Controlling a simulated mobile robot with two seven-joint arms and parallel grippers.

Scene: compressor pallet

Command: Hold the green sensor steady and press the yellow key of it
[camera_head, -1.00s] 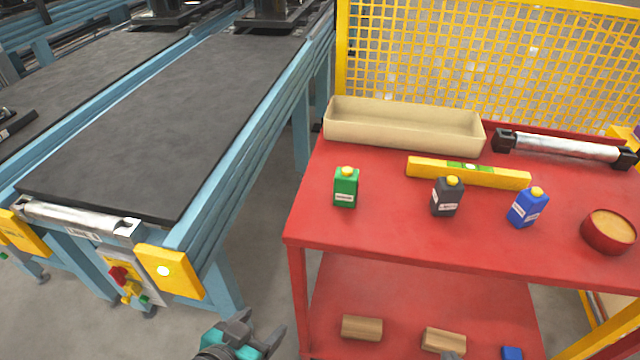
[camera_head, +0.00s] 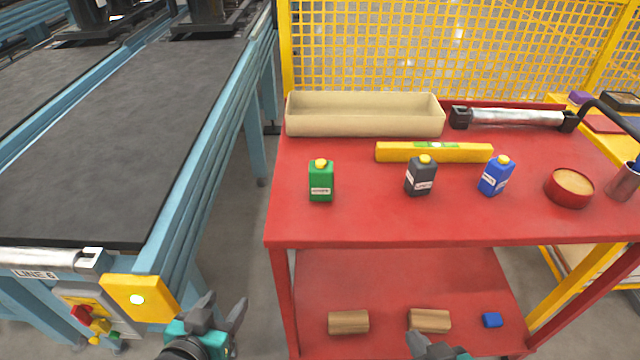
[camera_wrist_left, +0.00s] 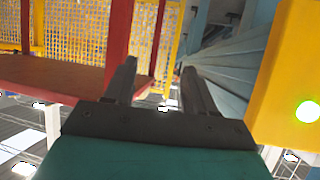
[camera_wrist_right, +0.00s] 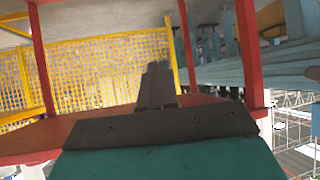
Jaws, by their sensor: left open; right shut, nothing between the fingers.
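The green sensor (camera_head: 321,182) stands upright on the left part of the red table's top (camera_head: 370,220), with its yellow key (camera_head: 321,162) on top and a white label on its front. My left gripper (camera_head: 222,312) is open and empty, low in front of the table and left of its front-left leg; its spread fingers also show in the left wrist view (camera_wrist_left: 158,88). My right gripper (camera_head: 414,342) is shut and empty, low in front of the lower shelf; its closed fingers show in the right wrist view (camera_wrist_right: 158,85). Both are well apart from the sensor.
A black sensor (camera_head: 421,177) and a blue one (camera_head: 495,176) stand to the right, then a red bowl (camera_head: 569,188). A yellow level (camera_head: 400,152) and a beige bin (camera_head: 365,122) lie behind. Wooden blocks (camera_head: 348,322) lie on the shelf. A conveyor (camera_head: 100,150) is left.

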